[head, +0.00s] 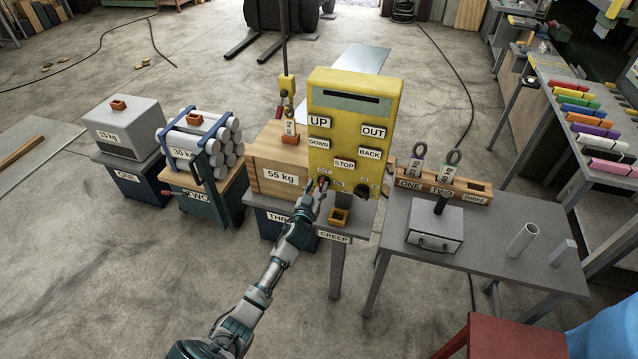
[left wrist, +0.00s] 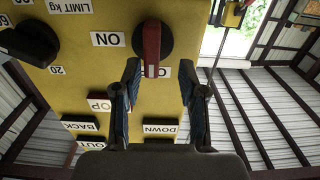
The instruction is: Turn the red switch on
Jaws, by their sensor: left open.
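The red switch (left wrist: 152,50) is a red bar on a round black base, on the yellow control panel (head: 353,93). In the left wrist view, which shows the panel upside down, the bar's lower end lies against a partly covered label (left wrist: 163,72). The ON label (left wrist: 107,39) is to the left of the switch. My left gripper (head: 319,187) is at the panel's lower left in the head view. In the left wrist view its open fingers (left wrist: 159,72) stand on either side of the bar's lower end; contact cannot be told. My right gripper is out of view.
A black knob (left wrist: 28,42) sits beside the switch on the panel. A 55 kg wooden box (head: 279,172) stands left of the panel. A hook block (head: 287,92) hangs behind it. A grey table (head: 490,255) with a metal box (head: 435,227) is at the right.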

